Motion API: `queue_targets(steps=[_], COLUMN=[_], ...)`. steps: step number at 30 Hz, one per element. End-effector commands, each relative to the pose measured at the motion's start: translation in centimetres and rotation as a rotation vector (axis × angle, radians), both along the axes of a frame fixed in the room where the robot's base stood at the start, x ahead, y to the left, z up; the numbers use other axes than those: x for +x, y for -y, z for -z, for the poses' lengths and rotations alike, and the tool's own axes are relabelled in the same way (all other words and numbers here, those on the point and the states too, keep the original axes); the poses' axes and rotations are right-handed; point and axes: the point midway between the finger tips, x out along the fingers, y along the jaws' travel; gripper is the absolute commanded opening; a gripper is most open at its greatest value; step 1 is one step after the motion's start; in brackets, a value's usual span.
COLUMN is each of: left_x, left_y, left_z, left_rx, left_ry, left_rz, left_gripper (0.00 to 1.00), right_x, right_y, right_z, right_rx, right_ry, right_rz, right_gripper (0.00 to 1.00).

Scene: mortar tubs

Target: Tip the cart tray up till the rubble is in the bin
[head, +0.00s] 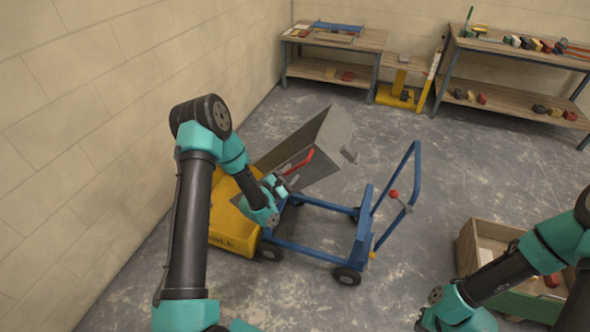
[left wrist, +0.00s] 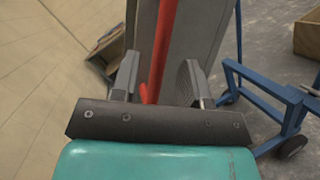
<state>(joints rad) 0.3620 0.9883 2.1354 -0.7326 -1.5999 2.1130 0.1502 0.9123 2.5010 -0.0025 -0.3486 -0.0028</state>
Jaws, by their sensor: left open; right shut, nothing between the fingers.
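The grey cart tray (head: 325,140) is tipped up steeply, leaning toward the yellow bin (head: 232,222) at the left. A red handle (head: 300,163) is on the tray's near side. My left gripper (head: 286,181) is at this handle, open. In the left wrist view the red handle (left wrist: 161,50) runs between the spread fingers of my left gripper (left wrist: 157,80), with the grey tray (left wrist: 200,30) behind it. The rubble and the inside of the bin are hidden. My right gripper (head: 420,322) is low at the bottom edge, shut and empty, and mostly cut off.
The blue cart frame (head: 310,250) stands on wheels beside the bin, with an upright push bar and a red-knobbed lever (head: 393,194). A wooden crate (head: 468,245) is at the right. Workbenches stand at the back wall. The floor between is clear.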

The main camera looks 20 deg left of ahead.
Motion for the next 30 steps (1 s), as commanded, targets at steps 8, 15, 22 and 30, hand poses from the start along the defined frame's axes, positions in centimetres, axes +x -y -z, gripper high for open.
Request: queue_targets(steps=[8, 15, 22, 30], left_x=[-5.1, -9.4, -12.2, -12.9], left_y=[-1.9, -3.4, -4.4, -4.5], left_z=[1.0, 1.7, 2.2, 2.3], left_rx=[-0.002, -0.001, 0.0, 0.0], left_ry=[-0.002, -0.004, -0.001, 0.001], left_rz=[-0.002, -0.002, -0.002, 0.001], left_gripper=[0.41, 0.41, 0.41, 0.41], right_x=[0.0, 0.0, 0.0, 0.0], right_y=[0.0, 0.0, 0.0, 0.0], right_z=[0.0, 0.0, 0.0, 0.0], right_rx=[0.0, 0.0, 0.0, 0.0], right_ry=[0.0, 0.0, 0.0, 0.0], right_rz=[0.0, 0.0, 0.0, 0.0], right_gripper=[0.0, 0.0, 0.0, 0.0])
